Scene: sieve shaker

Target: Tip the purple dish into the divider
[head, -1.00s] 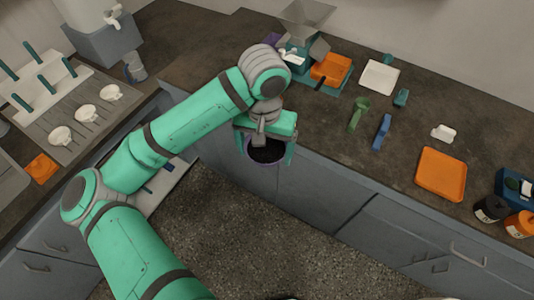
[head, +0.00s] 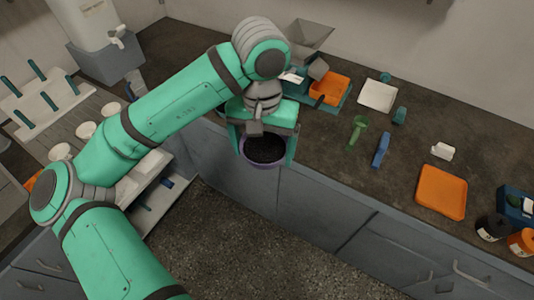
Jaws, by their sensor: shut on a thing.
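My gripper (head: 264,145) is shut on the purple dish (head: 264,163). The dish hangs upright between the green fingers, off the front edge of the counter, with dark grains inside. What looks like the divider, a grey metal hopper (head: 309,39), stands at the back of the counter, up and to the right of my gripper. My wrist and forearm hide part of its left side and base. The dish is apart from the divider.
An orange tray (head: 329,87) is beside the hopper, with a white tray (head: 377,95) to its right. A green scoop (head: 357,131), a blue tool (head: 381,149), another orange tray (head: 442,192) and dark and orange jars (head: 491,228) lie further right.

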